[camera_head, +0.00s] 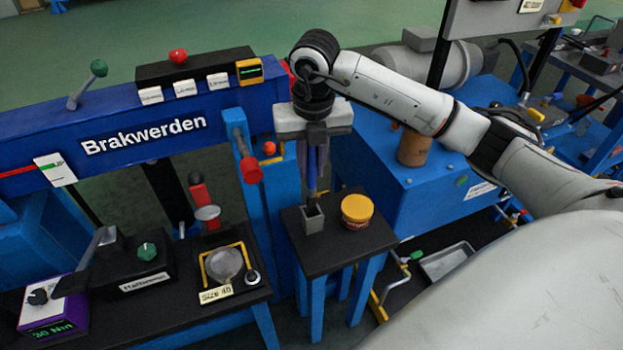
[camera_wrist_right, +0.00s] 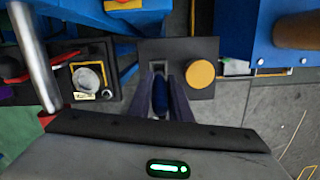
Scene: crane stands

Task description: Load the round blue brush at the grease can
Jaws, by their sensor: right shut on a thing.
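The round blue brush (camera_head: 312,178) stands upright under my right gripper (camera_head: 312,160), with its lower part at or in a square grey holder (camera_head: 313,219). I cannot tell how deep it sits; its lower end is hidden. The gripper is shut on the brush; in the right wrist view the blue brush (camera_wrist_right: 160,95) shows between the two dark fingers. The grease can (camera_head: 357,207), with a yellow-orange lid-like top, stands just right of the holder on the small black-topped table (camera_head: 327,262). In the right wrist view its round top (camera_wrist_right: 200,73) is right of the fingers. My left gripper is not in view.
A blue bench labelled Brakwerden (camera_head: 145,135) stands left, with a red knob (camera_head: 251,170) sticking out near my right gripper. A black bench with a round dish (camera_head: 223,265) is left of the table. A blue cabinet (camera_head: 405,190) with a brown cylinder (camera_head: 413,150) is right.

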